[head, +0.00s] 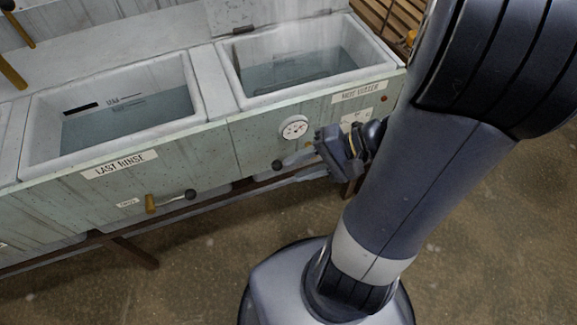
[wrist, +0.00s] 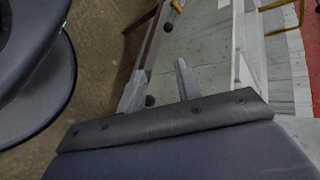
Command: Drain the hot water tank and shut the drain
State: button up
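The hot water tank (head: 232,75) is the right basin in the head view, with water in it and its lid raised behind. Its front label (head: 358,91) is partly legible. The black ball knob (head: 277,165) of its drain lever shows low on the front panel, left of my gripper (head: 300,159). The rest of that lever and the outlet are hidden by the gripper. In the wrist view the two fingers of my gripper (wrist: 158,88) are apart, and the dark knob (wrist: 150,101) appears between them. I cannot tell whether they touch it.
The last rinse tank (head: 28,130) stands at left, holding water, with its own brass-and-black drain lever (head: 172,199) below. A round white gauge (head: 295,127) sits just above my gripper. A dark rail (head: 130,250) runs under the tanks. The floor in front (head: 150,295) is clear.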

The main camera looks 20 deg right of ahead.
jog(key=w+d+f+m+t+y+b, duration=0.1)
jog(key=w+d+f+m+t+b, duration=0.1)
jog(key=d+f+t+b, duration=0.4)
jog(key=w+d+f+m+t+b, duration=0.1)
jog(key=w+d+f+t+b, duration=0.15)
jog(key=f+b, duration=0.55)
jog(key=shift+g, duration=0.45)
jog(key=shift+b+x, duration=1)
jog(key=shift+x, duration=4)
jog(key=shift+w+d, duration=0.1)
jog(key=shift+d, duration=0.05)
grip_shut()
